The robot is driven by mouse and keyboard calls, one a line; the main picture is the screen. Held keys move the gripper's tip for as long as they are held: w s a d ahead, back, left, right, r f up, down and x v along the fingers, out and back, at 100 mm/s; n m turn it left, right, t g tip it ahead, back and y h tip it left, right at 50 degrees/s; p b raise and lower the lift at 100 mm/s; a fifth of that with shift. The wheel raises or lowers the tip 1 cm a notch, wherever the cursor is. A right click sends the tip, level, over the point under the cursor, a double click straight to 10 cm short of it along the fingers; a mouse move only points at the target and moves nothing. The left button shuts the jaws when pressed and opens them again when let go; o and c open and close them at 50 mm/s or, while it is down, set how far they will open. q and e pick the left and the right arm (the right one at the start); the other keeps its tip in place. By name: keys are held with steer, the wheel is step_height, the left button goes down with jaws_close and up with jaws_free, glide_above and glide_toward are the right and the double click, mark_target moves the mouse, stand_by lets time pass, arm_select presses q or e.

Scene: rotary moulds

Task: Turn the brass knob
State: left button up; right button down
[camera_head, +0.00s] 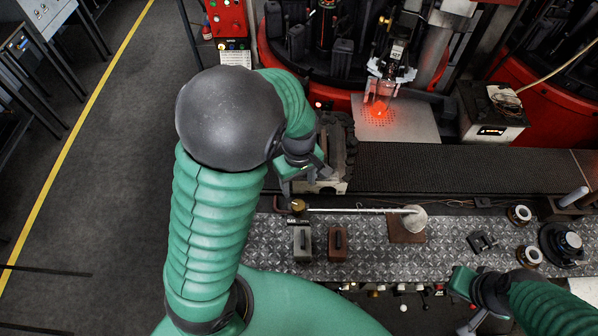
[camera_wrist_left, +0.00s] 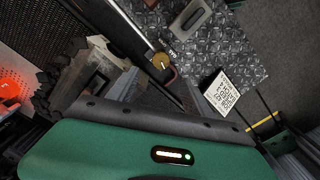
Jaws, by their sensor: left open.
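The brass knob (camera_head: 298,206) is a small round golden piece at the left end of a thin metal rod, at the back edge of the metal bench in the head view. It also shows in the left wrist view (camera_wrist_left: 160,61), ahead of the fingers. My left gripper (camera_head: 302,184) is open, just behind the knob and apart from it in the picture. Its fingers (camera_wrist_left: 165,92) show at either side in the wrist view, with nothing seen between them. My right gripper (camera_head: 474,322) is low at the right, far from the knob; its jaws are too unclear to judge.
Two small handled blocks, one grey (camera_head: 302,246) and one brown (camera_head: 337,245), stand before the knob. A pale disc (camera_head: 414,219) is at the rod's right end. A dark conveyor (camera_head: 440,168) runs behind the bench (camera_head: 375,263). Glowing glass (camera_head: 380,108) hangs over a plate.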

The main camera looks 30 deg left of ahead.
arm_select(q)
step_height(320, 180, up, 5)
steer(key=shift+r, duration=0.2)
steer(key=shift+f, duration=0.1)
steer(key=s+d+f+m+t+b, duration=0.1)
steer(key=f+m+b, duration=0.2)
steer(key=m, duration=0.1)
steer(key=s+d+f+m+b, duration=0.1)
steer(key=s+f+m+b, duration=0.1)
steer(key=f+m+b, duration=0.1)
steer(key=s+d+f+m+t+b, duration=0.1)
steer(key=s+d+f+m+b, duration=0.1)
steer(key=f+m, duration=0.3)
steer(key=shift+t+b, duration=0.3)
steer(key=shift+b, duration=0.25)
steer(key=shift+d+r+m, duration=0.2)
steer(key=shift+r+m, duration=0.05)
steer(key=shift+m, duration=0.05)
steer(key=shift+w, duration=0.1)
